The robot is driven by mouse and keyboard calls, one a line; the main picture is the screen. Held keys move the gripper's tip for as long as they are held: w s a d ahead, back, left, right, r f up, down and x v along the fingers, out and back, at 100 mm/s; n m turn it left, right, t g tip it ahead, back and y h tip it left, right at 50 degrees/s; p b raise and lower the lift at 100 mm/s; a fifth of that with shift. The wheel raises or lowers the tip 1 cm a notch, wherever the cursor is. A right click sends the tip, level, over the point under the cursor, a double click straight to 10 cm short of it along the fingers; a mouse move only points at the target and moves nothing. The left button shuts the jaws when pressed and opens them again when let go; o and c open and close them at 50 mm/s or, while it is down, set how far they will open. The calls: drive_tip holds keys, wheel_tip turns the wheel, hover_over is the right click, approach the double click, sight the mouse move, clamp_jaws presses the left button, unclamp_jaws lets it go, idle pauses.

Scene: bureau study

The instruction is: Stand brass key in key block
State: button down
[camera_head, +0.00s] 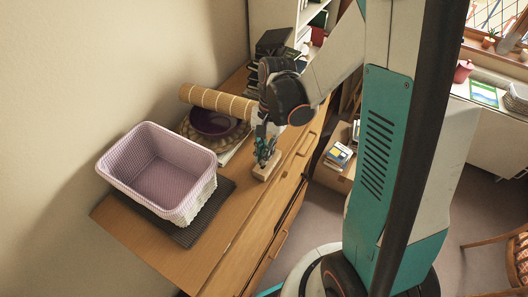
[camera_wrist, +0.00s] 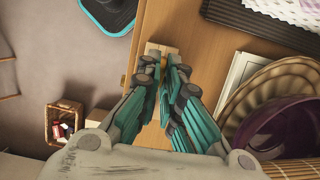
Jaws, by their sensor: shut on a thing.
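My gripper (camera_head: 266,148) points down over the wooden bureau top, directly above the small pale wooden key block (camera_head: 267,170). In the wrist view, my gripper (camera_wrist: 162,75) has its teal fingers close together, shut on the brass key (camera_wrist: 158,84), of which only a thin yellowish sliver shows between them. The key block (camera_wrist: 161,47) shows just beyond the fingertips in that view. The fingers hide most of the key. I cannot tell whether its lower end is inside the block or just above it.
A lilac basket (camera_head: 154,167) stands on a dark mat (camera_head: 207,222) at the left of the bureau top (camera_head: 150,250). A purple bowl (camera_head: 212,122) and a rolled woven mat (camera_head: 216,101) lie behind my gripper. Dark books (camera_head: 270,45) are stacked farther back.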

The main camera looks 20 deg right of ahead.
drive_tip(key=shift+f+b, duration=0.65)
drive_tip(key=shift+b, duration=0.05)
idle(0.4)
drive_tip(key=c, duration=1.8)
unclamp_jaws()
drive_tip(key=o, duration=0.6)
drive_tip(key=shift+c, duration=0.2)
drive_tip(key=shift+r, duration=0.1)
drive_tip(key=p+v, duration=0.4)
drive_tip(key=v, duration=0.4)
drive_tip(key=shift+p, duration=0.4)
